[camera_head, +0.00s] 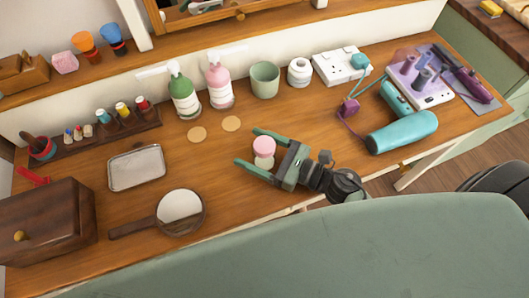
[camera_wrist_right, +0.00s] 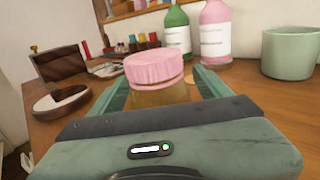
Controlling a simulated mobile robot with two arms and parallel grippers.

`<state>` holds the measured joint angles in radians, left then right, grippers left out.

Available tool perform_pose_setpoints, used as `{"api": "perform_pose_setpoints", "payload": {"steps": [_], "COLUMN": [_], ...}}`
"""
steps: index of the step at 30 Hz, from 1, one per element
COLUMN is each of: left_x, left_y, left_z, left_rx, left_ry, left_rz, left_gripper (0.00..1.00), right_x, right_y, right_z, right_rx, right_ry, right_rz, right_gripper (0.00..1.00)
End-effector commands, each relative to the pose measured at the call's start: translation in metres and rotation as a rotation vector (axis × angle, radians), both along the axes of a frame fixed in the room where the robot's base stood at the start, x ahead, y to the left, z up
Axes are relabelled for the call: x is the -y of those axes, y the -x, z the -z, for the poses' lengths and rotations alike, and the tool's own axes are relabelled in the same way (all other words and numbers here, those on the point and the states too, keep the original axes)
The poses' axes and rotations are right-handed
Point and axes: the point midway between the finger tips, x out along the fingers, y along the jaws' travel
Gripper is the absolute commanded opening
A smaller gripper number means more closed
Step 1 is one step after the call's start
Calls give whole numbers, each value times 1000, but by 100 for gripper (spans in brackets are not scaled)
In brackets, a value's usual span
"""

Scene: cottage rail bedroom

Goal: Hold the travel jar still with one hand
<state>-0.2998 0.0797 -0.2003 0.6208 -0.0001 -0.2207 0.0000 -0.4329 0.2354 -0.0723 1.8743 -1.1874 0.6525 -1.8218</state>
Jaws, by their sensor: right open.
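The travel jar, a small pale jar with a pink screw lid (camera_head: 263,146), stands upright on the wooden table near its front edge. My right gripper (camera_head: 247,146) reaches in from the right. Its two green fingers are open, one on each side of the jar. In the right wrist view the pink lid (camera_wrist_right: 154,68) rises between the fingers, with the lower jar body partly hidden by the gripper. I cannot tell whether either finger touches the jar. My left gripper is not in view.
A green bottle (camera_head: 183,97), a pink bottle (camera_head: 218,84) and a green cup (camera_head: 265,80) stand behind. A hand mirror (camera_head: 180,210) and metal tray (camera_head: 136,167) lie left. A teal hair dryer (camera_head: 402,133) lies right. Clear wood surrounds the jar.

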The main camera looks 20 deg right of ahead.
Motion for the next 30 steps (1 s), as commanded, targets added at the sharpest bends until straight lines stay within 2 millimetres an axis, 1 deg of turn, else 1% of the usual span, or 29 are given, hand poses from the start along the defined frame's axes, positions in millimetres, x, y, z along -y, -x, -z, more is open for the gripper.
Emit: {"api": "perform_pose_setpoints", "payload": {"steps": [1, 2, 3, 5, 6, 8, 9, 17, 20, 22, 23, 26, 29, 30], "left_x": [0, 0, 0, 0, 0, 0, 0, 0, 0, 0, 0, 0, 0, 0], "left_y": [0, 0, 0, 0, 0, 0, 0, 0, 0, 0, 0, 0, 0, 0], "left_z": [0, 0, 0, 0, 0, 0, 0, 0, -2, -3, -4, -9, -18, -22], "left_rx": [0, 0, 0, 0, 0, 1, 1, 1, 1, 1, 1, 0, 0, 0], "left_ry": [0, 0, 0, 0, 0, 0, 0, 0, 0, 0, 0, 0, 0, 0], "left_rz": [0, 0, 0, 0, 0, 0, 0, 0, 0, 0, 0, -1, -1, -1], "left_gripper": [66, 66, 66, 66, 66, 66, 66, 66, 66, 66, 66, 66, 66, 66], "right_x": [0, 0, 0, 0, 0, 0, 0, 0, 0, 0, 0, 0, 0, 0], "right_y": [0, 0, 0, 0, 0, 0, 0, 0, 0, 1, 1, 1, 1, 1], "right_z": [0, 0, 0, 0, 0, 0, -1, -2, -7, -15, -19, -40, -71, -86], "right_rx": [0, 0, 0, 0, 0, 0, 1, 1, 2, 3, 3, 6, 8, 8], "right_ry": [0, 0, 0, 0, 0, 0, -1, 0, 2, 3, 1, 4, 5, 6], "right_rz": [0, 0, 0, 0, 0, 0, 0, -1, -2, -3, -3, -4, -6, -7], "right_gripper": [75, 67, 56, 39, 28, 11, 6, 6, 6, 6, 6, 6, 6, 6]}}
